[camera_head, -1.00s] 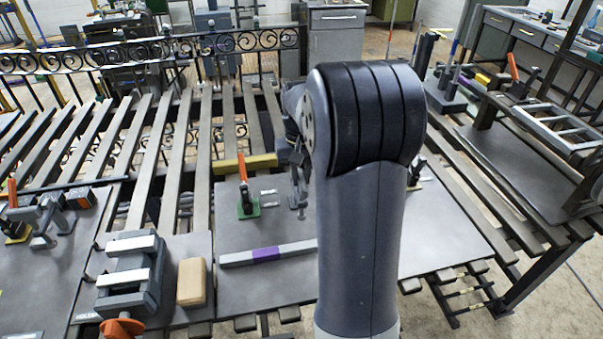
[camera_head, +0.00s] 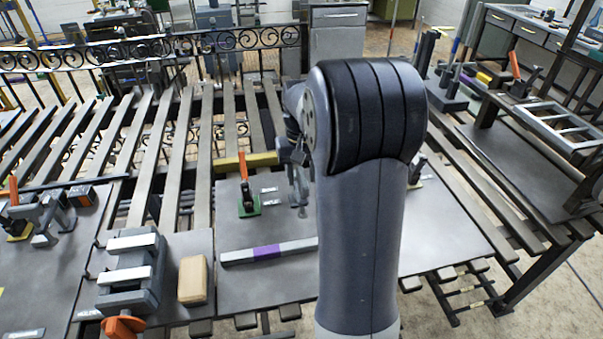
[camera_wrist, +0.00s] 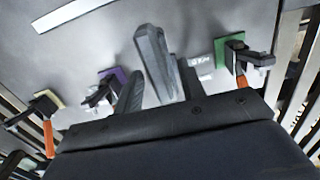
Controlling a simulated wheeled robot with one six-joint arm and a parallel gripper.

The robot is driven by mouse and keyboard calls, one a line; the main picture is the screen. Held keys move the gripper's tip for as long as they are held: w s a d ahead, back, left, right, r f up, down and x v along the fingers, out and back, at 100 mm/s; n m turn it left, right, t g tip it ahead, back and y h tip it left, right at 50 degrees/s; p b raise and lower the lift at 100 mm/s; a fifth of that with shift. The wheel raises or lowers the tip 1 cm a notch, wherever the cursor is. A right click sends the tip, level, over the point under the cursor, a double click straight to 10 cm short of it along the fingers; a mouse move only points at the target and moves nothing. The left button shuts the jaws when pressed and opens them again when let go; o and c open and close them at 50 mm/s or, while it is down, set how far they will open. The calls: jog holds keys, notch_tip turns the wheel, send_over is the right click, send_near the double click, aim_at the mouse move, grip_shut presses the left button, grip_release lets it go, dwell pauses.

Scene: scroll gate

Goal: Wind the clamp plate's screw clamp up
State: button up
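The clamp plate (camera_head: 240,280) is the dark grey plate in the middle of the bench in the head view. A grey upright part (camera_head: 302,190), seemingly its screw clamp, stands just left of my arm and is partly hidden by it. In the wrist view a grey bar (camera_wrist: 157,60), probably part of that clamp, rises between the two fingers of my gripper (camera_wrist: 160,82). The fingers are apart, with narrow gaps beside the bar; firm contact is not visible. The screw's handle cannot be made out. My gripper is largely hidden in the head view.
A green-based toggle clamp (camera_head: 247,198) with an orange handle and a grey bar with a purple band (camera_head: 268,253) are on the plate. A vise (camera_head: 132,270) and a tan block (camera_head: 192,279) sit to the left. Purple (camera_wrist: 112,80) and yellow (camera_wrist: 46,102) clamp bases lie nearby.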

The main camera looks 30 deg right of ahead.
aim_at(301, 173)
jog(key=shift+r, duration=0.1)
notch_tip(301, 173, up, 11)
dwell(0.4)
jog(key=shift+f, duration=0.2)
notch_tip(301, 173, down, 11)
jog(key=shift+r, duration=0.1)
dwell(0.4)
dwell(0.4)
